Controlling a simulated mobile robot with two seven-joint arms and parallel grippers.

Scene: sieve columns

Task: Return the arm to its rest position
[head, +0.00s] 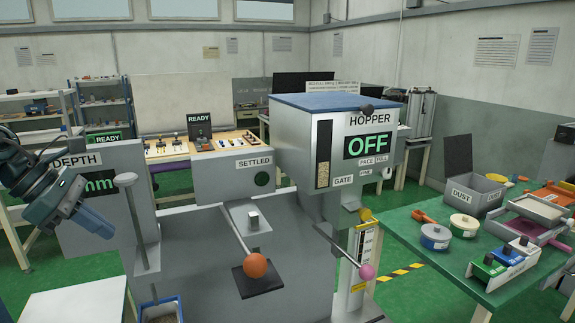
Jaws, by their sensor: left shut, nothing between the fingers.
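My left gripper (93,222) is at the left of the head view, at the end of my dark arm (38,178). Its blue-grey fingers are shut with nothing between them. They point down and right, in front of the grey DEPTH panel (100,238) and left of an upright grey rod with a round top (125,181). I cannot tell whether the fingers touch the panel. My right gripper is not in view.
The grey hopper (292,146) reads OFF. A lever with an orange ball (255,265) and one with a pink ball (367,272) stick out in front. A green table (415,238) at right holds tins and trays. A pale tabletop (75,295) at lower left looks clear.

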